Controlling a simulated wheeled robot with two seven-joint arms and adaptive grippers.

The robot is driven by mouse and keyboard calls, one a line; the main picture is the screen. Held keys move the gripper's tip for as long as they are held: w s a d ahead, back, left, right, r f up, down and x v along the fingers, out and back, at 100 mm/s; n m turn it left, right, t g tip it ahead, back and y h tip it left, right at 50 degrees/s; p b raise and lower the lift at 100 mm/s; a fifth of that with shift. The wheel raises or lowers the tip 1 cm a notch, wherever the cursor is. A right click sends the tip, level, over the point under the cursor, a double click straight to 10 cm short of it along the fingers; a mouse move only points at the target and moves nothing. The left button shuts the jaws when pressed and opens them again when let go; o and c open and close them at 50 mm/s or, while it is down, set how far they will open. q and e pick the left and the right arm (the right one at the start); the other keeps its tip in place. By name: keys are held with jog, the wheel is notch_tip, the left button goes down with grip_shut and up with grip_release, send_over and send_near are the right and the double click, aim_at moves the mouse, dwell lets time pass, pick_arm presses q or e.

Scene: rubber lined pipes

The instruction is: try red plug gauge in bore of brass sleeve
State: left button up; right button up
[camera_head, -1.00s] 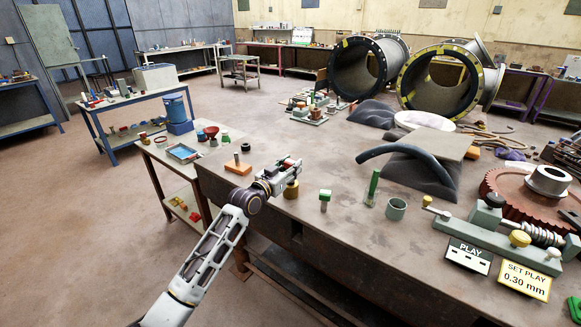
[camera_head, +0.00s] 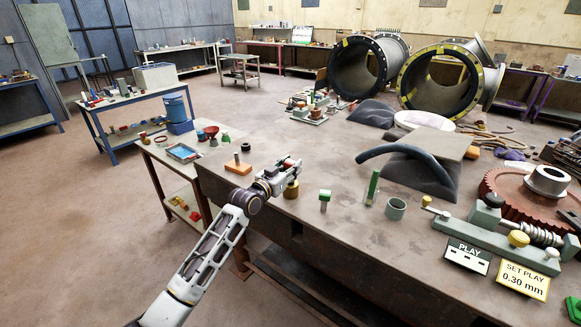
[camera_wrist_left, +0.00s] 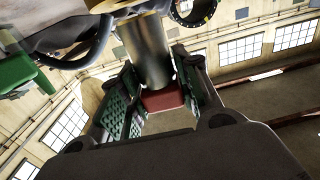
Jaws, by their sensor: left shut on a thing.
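My left gripper (camera_head: 286,170) is at the near left part of the large table, its fingers shut on the red plug gauge (camera_head: 289,163). In the left wrist view the gauge's red block (camera_wrist_left: 163,98) sits between the green-padded fingers (camera_wrist_left: 160,100), with a smooth metal cylinder (camera_wrist_left: 145,50) extending from it. The brass sleeve (camera_head: 292,190) stands upright on the table just below and beside the fingertips in the head view. The gripper hides its top, so I cannot tell whether the gauge is in the bore. My right gripper is not in view.
An orange block with a pin (camera_head: 238,165) lies left of the gripper. A green-headed piece (camera_head: 325,196), a tall green piece (camera_head: 373,188) and a grey-green cup (camera_head: 396,209) stand to the right. A dark curved hose (camera_head: 400,152) lies behind. Bare tabletop lies between.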

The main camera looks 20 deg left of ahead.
pick_arm(q)
jog(key=shift+f, duration=0.1)
dwell(0.3)
jog(key=shift+f+b, duration=0.35)
jog(key=shift+f, duration=0.25)
jog(key=o, duration=1.2)
jog(key=shift+s, duration=0.1)
jog(key=shift+v, duration=5.95)
